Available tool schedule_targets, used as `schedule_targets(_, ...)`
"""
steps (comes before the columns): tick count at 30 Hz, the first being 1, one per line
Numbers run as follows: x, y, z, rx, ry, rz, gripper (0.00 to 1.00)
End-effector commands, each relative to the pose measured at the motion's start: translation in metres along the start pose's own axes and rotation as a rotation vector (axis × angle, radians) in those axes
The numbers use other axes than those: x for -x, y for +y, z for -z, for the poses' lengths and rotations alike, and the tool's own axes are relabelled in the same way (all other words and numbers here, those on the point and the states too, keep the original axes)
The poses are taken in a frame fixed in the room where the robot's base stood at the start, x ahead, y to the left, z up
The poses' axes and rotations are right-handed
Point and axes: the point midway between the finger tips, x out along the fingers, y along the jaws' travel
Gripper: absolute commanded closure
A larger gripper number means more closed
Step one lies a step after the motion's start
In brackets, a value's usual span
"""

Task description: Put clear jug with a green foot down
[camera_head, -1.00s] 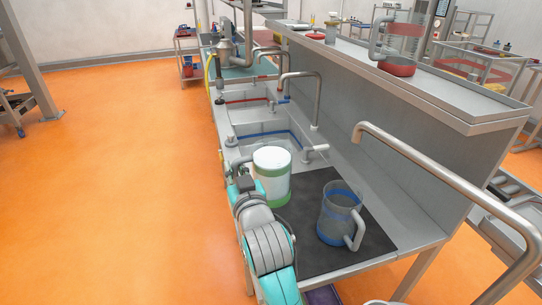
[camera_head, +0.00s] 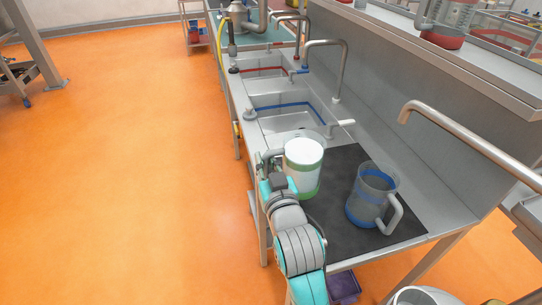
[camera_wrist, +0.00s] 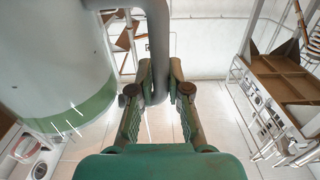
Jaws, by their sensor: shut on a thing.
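The clear jug with a green foot (camera_head: 303,168) is upright with white contents, at the left part of the black mat beside the sink. In the wrist view the jug (camera_wrist: 60,60) fills the left side, with its green band low down. My gripper (camera_wrist: 160,92) is shut on the jug's grey handle (camera_wrist: 158,45). In the head view my gripper (camera_head: 268,168) is at the jug's left side, partly hidden by my arm. I cannot tell whether the jug's foot touches the mat.
A clear jug with a blue foot (camera_head: 372,195) stands on the black mat (camera_head: 335,228) to the right. Behind are sink basins (camera_head: 290,118) with blue and red bands. A bent steel pipe (camera_head: 470,140) crosses the right side. Some mat is bare in front of the jugs.

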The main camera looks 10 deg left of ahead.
Motion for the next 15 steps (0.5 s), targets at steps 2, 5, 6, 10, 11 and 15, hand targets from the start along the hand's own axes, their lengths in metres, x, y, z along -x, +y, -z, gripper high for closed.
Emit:
schedule_targets(2,0.000,0.000,-0.007,0.002,0.004,-0.001,1.00)
schedule_targets(5,0.000,0.000,-0.011,0.002,0.007,-0.001,1.00)
schedule_targets(6,0.000,0.000,-0.013,0.002,0.007,-0.001,1.00)
schedule_targets(10,0.000,0.000,-0.026,0.002,0.004,-0.001,1.00)
schedule_targets(11,0.000,0.000,-0.030,0.002,0.003,-0.001,1.00)
schedule_targets(15,0.000,0.000,-0.045,0.002,0.004,0.000,1.00)
